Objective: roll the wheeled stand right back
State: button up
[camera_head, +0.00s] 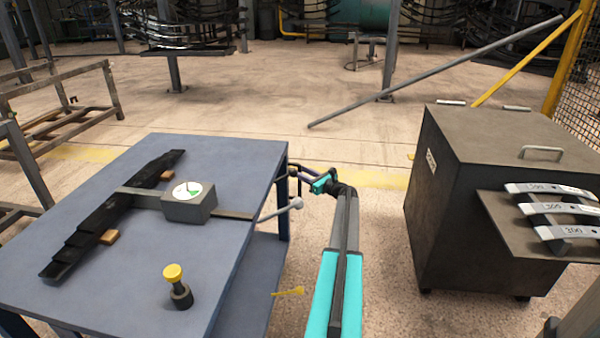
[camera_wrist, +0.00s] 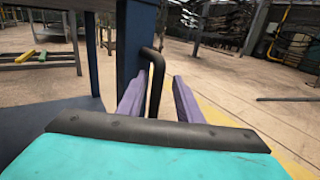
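The blue stand (camera_head: 110,290) fills the lower left of the head view. Its wheels do not show. A dark bent handle bar (camera_wrist: 156,75) sticks out from its blue corner post (camera_wrist: 133,45) in the wrist view. My gripper (camera_head: 322,182) is at the stand's far right corner. In the wrist view its two purple fingers (camera_wrist: 158,85) stand apart, one on each side of the bar. A gap shows between the bar and the right finger. Whether the bar is deep between the fingers or just beyond the tips is hard to tell.
A leaf-spring stack (camera_head: 95,225), a dial gauge (camera_head: 188,203) with a ball-ended lever (camera_head: 296,203), and a yellow-topped knob (camera_head: 174,275) are on the stand. A dark cabinet (camera_head: 455,210) stands right. A slanting pole (camera_head: 430,75) lies beyond. Floor behind the stand looks clear.

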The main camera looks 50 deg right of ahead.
jog(key=s+a+p, duration=0.1)
jog(key=s, duration=1.1)
jog(key=shift+s+a+p, duration=0.2)
jog(key=shift+s+p, duration=0.1)
jog(key=shift+p, duration=0.1)
